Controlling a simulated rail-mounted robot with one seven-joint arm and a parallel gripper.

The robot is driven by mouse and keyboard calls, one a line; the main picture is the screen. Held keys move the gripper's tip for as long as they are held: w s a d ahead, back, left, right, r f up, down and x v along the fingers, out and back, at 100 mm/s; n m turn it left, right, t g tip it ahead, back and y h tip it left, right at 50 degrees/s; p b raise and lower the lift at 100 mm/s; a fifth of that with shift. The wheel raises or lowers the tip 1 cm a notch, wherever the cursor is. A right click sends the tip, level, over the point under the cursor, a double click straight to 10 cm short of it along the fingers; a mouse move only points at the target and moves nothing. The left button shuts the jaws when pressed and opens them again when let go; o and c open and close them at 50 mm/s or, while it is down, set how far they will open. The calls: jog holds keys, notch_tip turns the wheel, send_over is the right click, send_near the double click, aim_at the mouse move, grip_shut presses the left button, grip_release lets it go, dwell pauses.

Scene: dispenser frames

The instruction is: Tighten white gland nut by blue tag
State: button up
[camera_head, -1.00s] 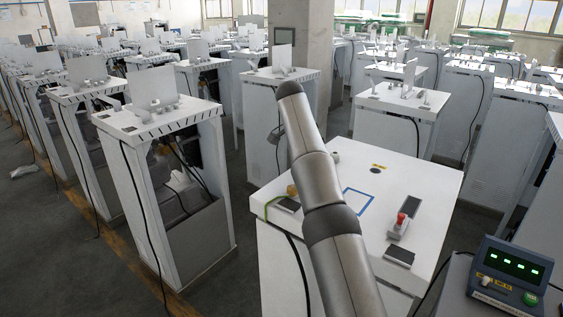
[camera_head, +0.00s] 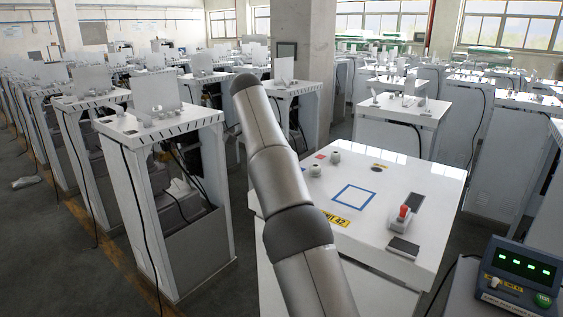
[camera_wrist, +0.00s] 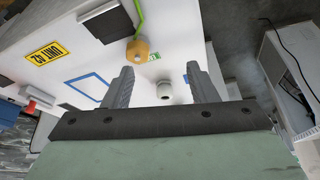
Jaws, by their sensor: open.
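In the wrist view my gripper (camera_wrist: 160,75) is open, its two dark fingers spread over a white panel. A white gland nut (camera_wrist: 165,90) shows between the fingers, apart from both. In the head view two whitish nuts stand at the back of the panel, one (camera_head: 335,156) farther back and one (camera_head: 315,170) nearer my arm. A small red tag (camera_head: 320,156) lies by them. I cannot make out a blue tag; a blue square outline (camera_head: 354,194) is marked on the panel. My fingers are hidden in the head view.
An orange knob (camera_wrist: 138,51) and a green cable (camera_wrist: 137,14) are just beyond my fingers. A yellow label (camera_wrist: 47,52) lies to the left. A red-topped switch (camera_head: 403,214) and a control box (camera_head: 515,272) are at the right. White cabinets surround the panel.

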jog(key=w+d+r+n+y+p, duration=0.25)
jog(key=d+r+n+p, duration=0.2)
jog(key=d+n, duration=0.35)
jog(key=n+t+y+p, duration=0.2)
jog(key=n+y+p, duration=0.15)
jog(key=n, duration=0.65)
send_near(316, 165)
jog(key=b+x, duration=0.1)
jog(key=x, duration=0.7)
jog(key=shift+a+f+b, duration=0.1)
jog(key=shift+f+b, duration=0.15)
jog(key=shift+b, duration=0.15)
jog(key=c, duration=1)
